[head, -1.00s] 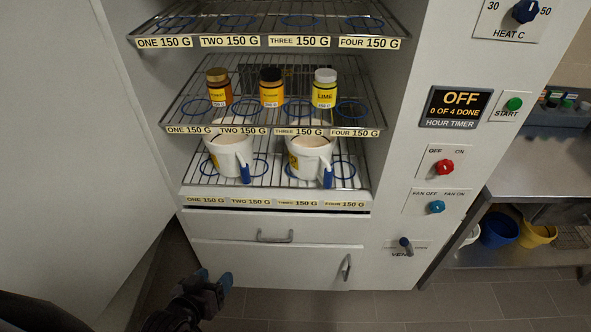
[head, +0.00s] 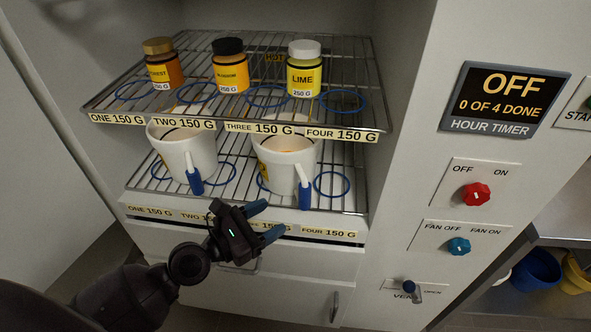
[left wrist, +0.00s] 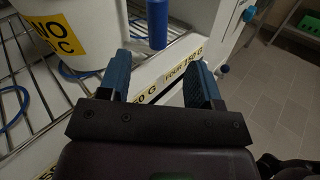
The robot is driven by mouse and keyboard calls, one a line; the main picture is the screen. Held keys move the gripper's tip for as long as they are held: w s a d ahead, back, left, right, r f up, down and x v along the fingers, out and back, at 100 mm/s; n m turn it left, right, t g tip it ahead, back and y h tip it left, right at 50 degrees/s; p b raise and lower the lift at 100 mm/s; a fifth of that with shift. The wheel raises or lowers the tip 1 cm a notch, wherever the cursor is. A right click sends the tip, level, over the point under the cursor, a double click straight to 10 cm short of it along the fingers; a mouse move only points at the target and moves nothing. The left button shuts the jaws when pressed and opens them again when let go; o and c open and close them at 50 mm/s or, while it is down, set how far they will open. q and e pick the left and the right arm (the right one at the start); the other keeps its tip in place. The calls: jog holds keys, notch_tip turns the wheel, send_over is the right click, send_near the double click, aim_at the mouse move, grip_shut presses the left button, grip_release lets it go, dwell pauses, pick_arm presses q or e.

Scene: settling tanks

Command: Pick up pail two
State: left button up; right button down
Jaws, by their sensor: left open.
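Two white pails with blue-gripped handles stand on the lower wire shelf, a left pail (head: 184,155) and a right pail (head: 286,165). The right pail's blue handle (head: 304,190) hangs at its front right. My left gripper (head: 266,219) is open and empty in front of the lower shelf's edge, below and in front of the right pail. In the left wrist view its blue fingers (left wrist: 160,62) are spread, with a blue handle beyond them.
Three jars stand on the shelf above: an amber one (head: 163,65), a black-lidded one (head: 230,66) and a lime one (head: 304,69). That upper shelf (head: 226,122) overhangs the pails' tops. The control panel (head: 505,98) is at the right. Blue rings mark the shelf places.

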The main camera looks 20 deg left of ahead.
aim_at(301, 200)
pick_arm(q)
jog(key=w, duration=0.1)
jog(key=w+d+n, duration=0.1)
jog(key=w+n, duration=0.1)
jog(key=shift+w+d+r+h+p, duration=0.2)
jog(key=shift+d+h+p, duration=0.1)
jog(key=shift+d, duration=0.1)
jog(key=shift+x, duration=1)
jog(key=shift+w+d+f, duration=0.25)
jog(key=shift+w, duration=0.15)
jog(key=x, duration=0.4)
jog(key=shift+w, duration=0.45)
jog(key=shift+c, duration=0.7)
jog(key=c, duration=0.5)
grip_shut()
jog(key=shift+r, duration=0.1)
pick_arm(e)
jog(key=shift+w+a+r, duration=0.15)
jog(key=shift+w+r, duration=0.25)
jog(key=shift+w, duration=0.05)
